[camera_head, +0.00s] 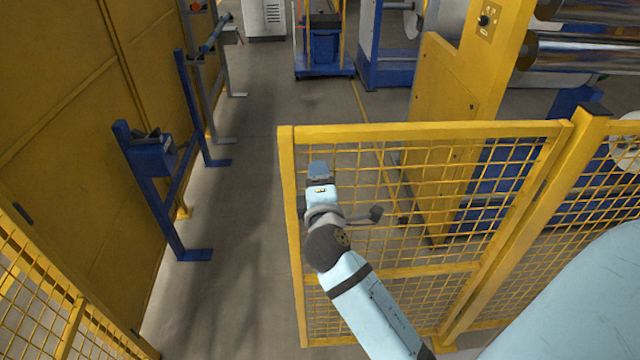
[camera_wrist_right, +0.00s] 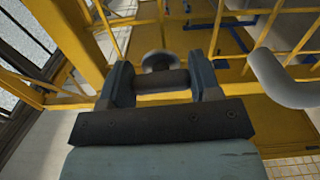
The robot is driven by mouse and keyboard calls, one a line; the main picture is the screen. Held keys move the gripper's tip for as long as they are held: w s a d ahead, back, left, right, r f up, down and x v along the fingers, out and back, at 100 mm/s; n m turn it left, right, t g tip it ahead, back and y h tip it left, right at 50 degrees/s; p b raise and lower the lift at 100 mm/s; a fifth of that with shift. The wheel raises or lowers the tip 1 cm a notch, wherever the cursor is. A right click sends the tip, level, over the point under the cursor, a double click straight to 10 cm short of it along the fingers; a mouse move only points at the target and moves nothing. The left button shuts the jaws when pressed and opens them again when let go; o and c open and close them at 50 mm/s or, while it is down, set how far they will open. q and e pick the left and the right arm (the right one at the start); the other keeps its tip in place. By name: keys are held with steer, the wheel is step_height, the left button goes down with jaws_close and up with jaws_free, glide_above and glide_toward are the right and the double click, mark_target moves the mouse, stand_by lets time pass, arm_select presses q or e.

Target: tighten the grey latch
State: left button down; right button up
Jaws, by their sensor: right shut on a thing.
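My right gripper (camera_head: 319,168) is at the upper left of a yellow mesh gate, near its left post. In the right wrist view, its two blue-grey fingers (camera_wrist_right: 161,84) are shut on a dark bar between them. The rounded grey end (camera_wrist_right: 158,59) of what looks like the grey latch shows just beyond the bar. The fingers and palm hide most of the latch. In the head view the latch cannot be made out behind my gripper. My left gripper is not in view.
The yellow mesh gate (camera_head: 425,130) stands before a machine with shiny rollers (camera_head: 590,55). A blue stand (camera_head: 152,158) is at the left by a yellow wall (camera_head: 75,110). The floor (camera_head: 235,250) between is clear. A thick grey bent tube (camera_wrist_right: 284,82) is right of my fingers.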

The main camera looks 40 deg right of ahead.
stand_by(0.5)
steer(key=o, duration=0.9)
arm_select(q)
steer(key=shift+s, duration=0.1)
